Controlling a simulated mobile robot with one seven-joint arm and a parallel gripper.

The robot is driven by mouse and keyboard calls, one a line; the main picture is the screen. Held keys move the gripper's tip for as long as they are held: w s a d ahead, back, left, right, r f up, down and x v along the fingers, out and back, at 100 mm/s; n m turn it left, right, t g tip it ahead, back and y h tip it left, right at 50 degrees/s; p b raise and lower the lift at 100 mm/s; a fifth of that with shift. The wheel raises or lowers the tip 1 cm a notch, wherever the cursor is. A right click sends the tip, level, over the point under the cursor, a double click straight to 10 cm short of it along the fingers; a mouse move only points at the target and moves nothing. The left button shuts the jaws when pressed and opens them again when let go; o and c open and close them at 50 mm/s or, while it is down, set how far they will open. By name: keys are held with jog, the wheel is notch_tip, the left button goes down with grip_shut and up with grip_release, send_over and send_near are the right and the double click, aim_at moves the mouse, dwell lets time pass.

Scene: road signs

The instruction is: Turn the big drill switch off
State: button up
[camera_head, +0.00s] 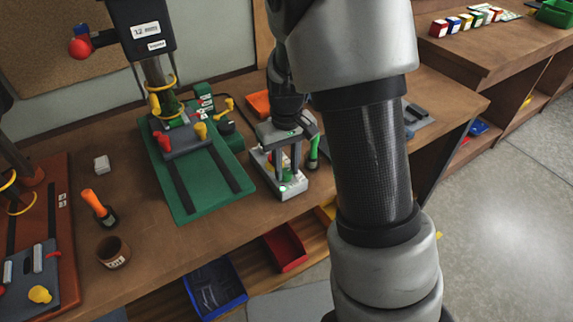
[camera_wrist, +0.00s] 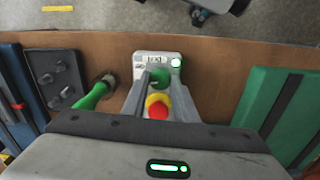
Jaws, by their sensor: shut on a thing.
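The pale switch box (camera_head: 297,205) stands on the bench right of the big drill (camera_head: 145,40) with its green base. In the wrist view the box (camera_wrist: 141,58) has a short label, a lit green lamp (camera_wrist: 176,62), a green knob (camera_wrist: 159,77) and a red mushroom button (camera_wrist: 158,110) on a yellow collar. My gripper (camera_wrist: 159,84) points down over the box, and its fingers stand either side of the green knob, closed on it. In the head view the gripper (camera_head: 287,165) partly hides the knob and button.
A green-handled tool (camera_head: 313,152) stands close right of the box. An orange-handled tool (camera_head: 94,203) and a brown cup (camera_head: 112,251) are on the left bench. Another drill with a red base (camera_head: 65,262) is at far left. Red (camera_head: 286,247) and blue (camera_head: 213,288) bins sit below the front edge.

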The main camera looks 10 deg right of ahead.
aim_at(286, 171)
jog(key=m+p, duration=0.1)
jog(key=m, duration=0.3)
jog(key=shift+r+m, duration=0.1)
jog(key=shift+m, duration=0.2)
jog(key=shift+m+p, duration=0.4)
jog(key=shift+m, duration=1.2)
jog(key=o, duration=1.1)
jog(key=shift+c, duration=0.2)
notch_tip(286, 171, up, 17)
jog(key=p, duration=0.1)
jog(key=shift+r, duration=0.15)
